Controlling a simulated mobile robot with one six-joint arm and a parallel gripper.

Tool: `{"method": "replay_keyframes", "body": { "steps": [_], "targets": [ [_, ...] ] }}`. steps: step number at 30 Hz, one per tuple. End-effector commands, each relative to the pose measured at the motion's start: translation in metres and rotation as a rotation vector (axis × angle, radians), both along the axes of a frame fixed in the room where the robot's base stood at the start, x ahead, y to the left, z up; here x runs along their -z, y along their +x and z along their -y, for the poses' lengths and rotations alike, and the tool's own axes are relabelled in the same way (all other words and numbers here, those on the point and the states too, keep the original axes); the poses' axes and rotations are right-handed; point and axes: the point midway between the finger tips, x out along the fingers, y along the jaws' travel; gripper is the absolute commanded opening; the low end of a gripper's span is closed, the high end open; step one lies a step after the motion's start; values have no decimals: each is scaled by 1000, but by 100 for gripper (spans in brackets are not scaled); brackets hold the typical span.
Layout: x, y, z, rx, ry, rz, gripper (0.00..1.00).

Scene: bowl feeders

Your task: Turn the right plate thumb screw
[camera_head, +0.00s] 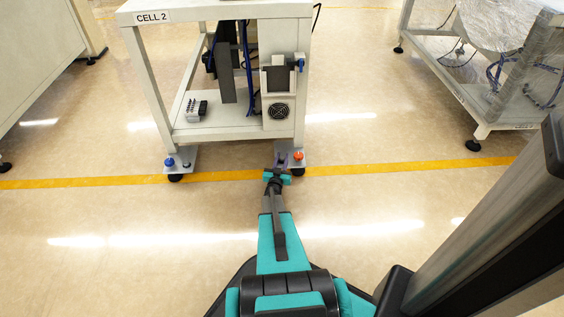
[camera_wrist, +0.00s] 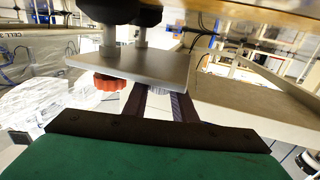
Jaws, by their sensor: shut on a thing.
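The right plate (camera_head: 302,171) is a flat grey plate at the foot of the cell's front right leg; it fills the upper middle of the wrist view (camera_wrist: 140,64). An orange-red knob (camera_head: 298,156) stands on it, seen left of my fingers in the wrist view (camera_wrist: 110,83). My gripper (camera_head: 281,161) is at the left part of this plate. In the wrist view its two dark fingers (camera_wrist: 160,104) are shut on a small grey ridged thumb screw (camera_wrist: 157,91) at the plate. The fingers hide much of the screw.
The left plate with a blue knob (camera_head: 169,162) is under the other front leg. The white CELL 2 frame (camera_head: 215,12) rises above, with a fan box (camera_head: 278,111) on its lower shelf. A yellow floor line (camera_head: 420,167) crosses open floor. A wrapped machine stands far right.

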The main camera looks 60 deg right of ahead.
Motion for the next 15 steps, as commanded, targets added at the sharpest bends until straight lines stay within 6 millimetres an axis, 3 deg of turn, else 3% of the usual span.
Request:
{"method": "replay_keyframes", "body": {
  "steps": [1, 15],
  "targets": [
    [1, -7, 3, -5, 1, 5, 2],
    [0, -7, 5, -181, 0, 5, 2]
  ]
}}
